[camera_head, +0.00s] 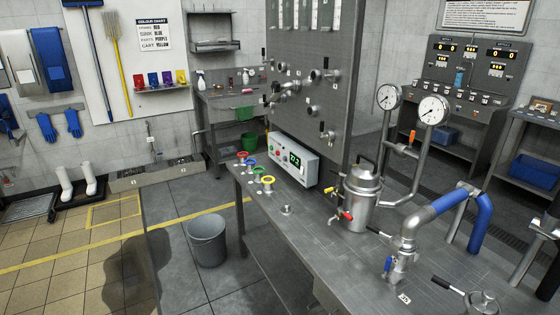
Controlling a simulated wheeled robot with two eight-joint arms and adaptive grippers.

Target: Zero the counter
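The counter (292,160) is a pale grey box with a lit green digital display (295,160) on its front. The display seems to read 773, but the digits are small. Small coloured buttons, one red, sit on the front left of the display. The box stands on the dark metal bench, at the foot of the tall grey panel. Neither of my grippers shows in this view.
A grey bin (208,242) stands on the floor left of the bench.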

